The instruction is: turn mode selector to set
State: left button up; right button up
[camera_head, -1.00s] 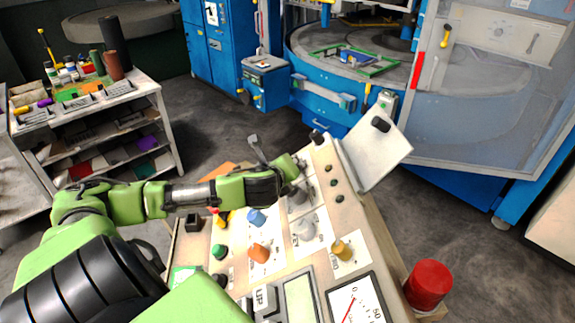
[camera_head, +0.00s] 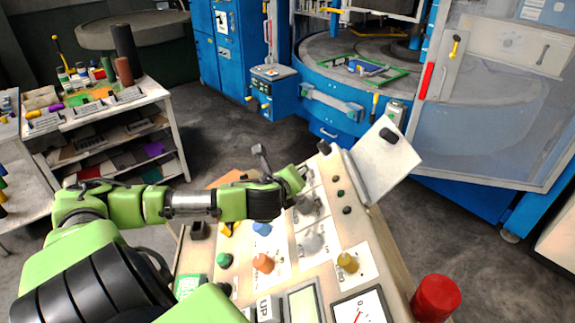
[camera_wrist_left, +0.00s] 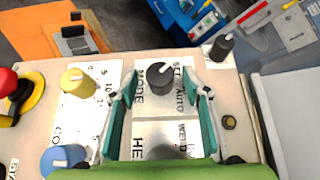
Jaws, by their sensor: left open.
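The mode selector (camera_wrist_left: 160,78) is a dark round knob on a white plate lettered MODE, SET and AUTO, in the left wrist view. A pale mark shows on its top, towards the picture's upper edge. My left gripper (camera_wrist_left: 165,84) is open, with one finger on each side of the knob and a gap on both sides. I cannot tell its height over the panel. In the head view my left gripper (camera_head: 298,178) is over the upper part of the sloping control panel (camera_head: 322,268) and seems to hide the selector. My right gripper is not in view.
A grey knob (camera_wrist_left: 163,152) is just below the selector plate, partly hidden by my gripper. Yellow (camera_wrist_left: 78,82) and blue (camera_wrist_left: 65,160) knobs lie left. A black knob (camera_wrist_left: 222,47) stands upper right. An upright pale plate (camera_head: 380,160) borders the panel's right side.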

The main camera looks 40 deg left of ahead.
pick_arm(q)
jog(key=v, duration=0.9)
jog(key=shift+s, duration=0.2)
